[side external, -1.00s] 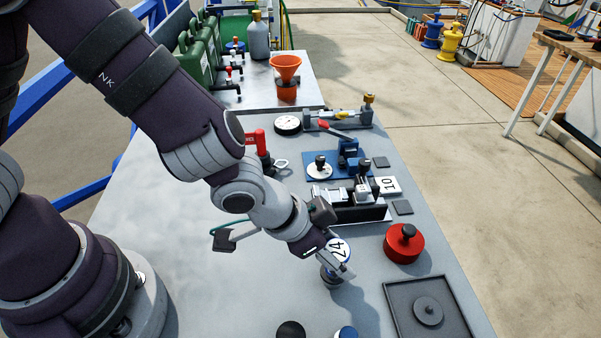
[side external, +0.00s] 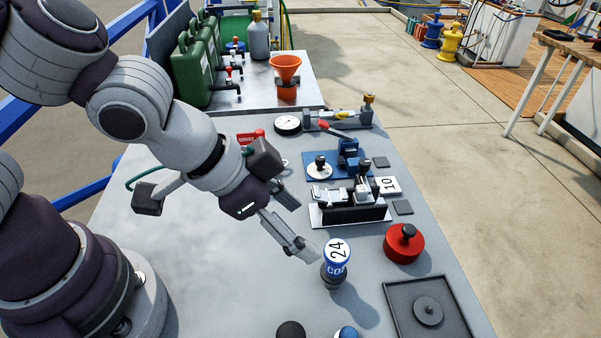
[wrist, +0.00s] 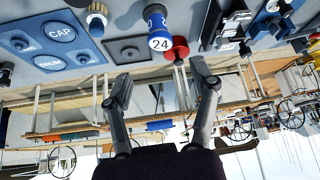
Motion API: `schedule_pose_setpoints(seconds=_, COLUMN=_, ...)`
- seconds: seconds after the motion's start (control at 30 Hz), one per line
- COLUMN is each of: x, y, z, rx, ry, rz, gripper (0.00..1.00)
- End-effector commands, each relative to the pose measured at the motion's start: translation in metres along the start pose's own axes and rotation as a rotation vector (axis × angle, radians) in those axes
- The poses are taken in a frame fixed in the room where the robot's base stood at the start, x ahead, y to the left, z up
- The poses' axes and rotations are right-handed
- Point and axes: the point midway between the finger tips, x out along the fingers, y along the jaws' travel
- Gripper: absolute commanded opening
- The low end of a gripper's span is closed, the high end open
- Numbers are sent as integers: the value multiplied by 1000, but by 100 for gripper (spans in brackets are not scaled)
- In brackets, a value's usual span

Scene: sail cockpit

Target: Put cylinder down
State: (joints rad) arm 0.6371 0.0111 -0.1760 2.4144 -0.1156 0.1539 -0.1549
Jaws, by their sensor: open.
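The cylinder (side external: 336,263) stands upright on the grey bench top (side external: 215,290). It has a blue band and a white top marked 24. My gripper (side external: 307,226) is open and empty, up and to the left of the cylinder in the side view, with clear space between its fingers and the cylinder. In the wrist view the cylinder (wrist: 158,36) appears beyond the spread fingers of my gripper (wrist: 160,86), with its 24 label visible.
A red round weight (side external: 404,246) sits right of the cylinder, and a dark square tray (side external: 393,290) with a round knobbed piece lies at front right. A metal fixture (side external: 345,212) stands behind the cylinder. The bench's left part is clear.

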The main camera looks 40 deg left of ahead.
Motion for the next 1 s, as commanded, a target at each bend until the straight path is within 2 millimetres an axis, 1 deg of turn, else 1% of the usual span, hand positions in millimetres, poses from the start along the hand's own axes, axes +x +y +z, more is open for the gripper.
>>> schedule_pose_setpoints(seconds=0.03, x=-8, y=0, z=-2, rx=-1, ry=8, rz=1, gripper=60)
schedule_pose_setpoints(seconds=0.1, x=-16, y=0, z=-2, rx=-1, ry=6, rz=1, gripper=60)
schedule_pose_setpoints(seconds=0.2, x=-23, y=0, z=-1, rx=-1, ry=3, rz=0, gripper=60)
schedule_pose_setpoints(seconds=0.27, x=-28, y=-7, z=-1, rx=-20, ry=2, rz=-15, gripper=60)
schedule_pose_setpoints(seconds=0.37, x=-51, y=-49, z=3, rx=-142, ry=-7, rz=-106, gripper=60)
schedule_pose_setpoints(seconds=0.4, x=-65, y=-70, z=10, rx=-214, ry=-17, rz=-153, gripper=60)
schedule_pose_setpoints(seconds=0.43, x=-76, y=-83, z=17, rx=-264, ry=-25, rz=-184, gripper=60)
schedule_pose_setpoints(seconds=0.5, x=-100, y=-106, z=36, rx=-374, ry=-44, rz=-244, gripper=60)
schedule_pose_setpoints(seconds=0.57, x=-116, y=-117, z=50, rx=-449, ry=-56, rz=-279, gripper=60)
schedule_pose_setpoints(seconds=0.6, x=-123, y=-120, z=58, rx=-484, ry=-63, rz=-294, gripper=60)
schedule_pose_setpoints(seconds=0.7, x=-132, y=-123, z=68, rx=-526, ry=-76, rz=-308, gripper=60)
schedule_pose_setpoints(seconds=1.0, x=-131, y=-122, z=68, rx=-525, ry=-79, rz=-306, gripper=60)
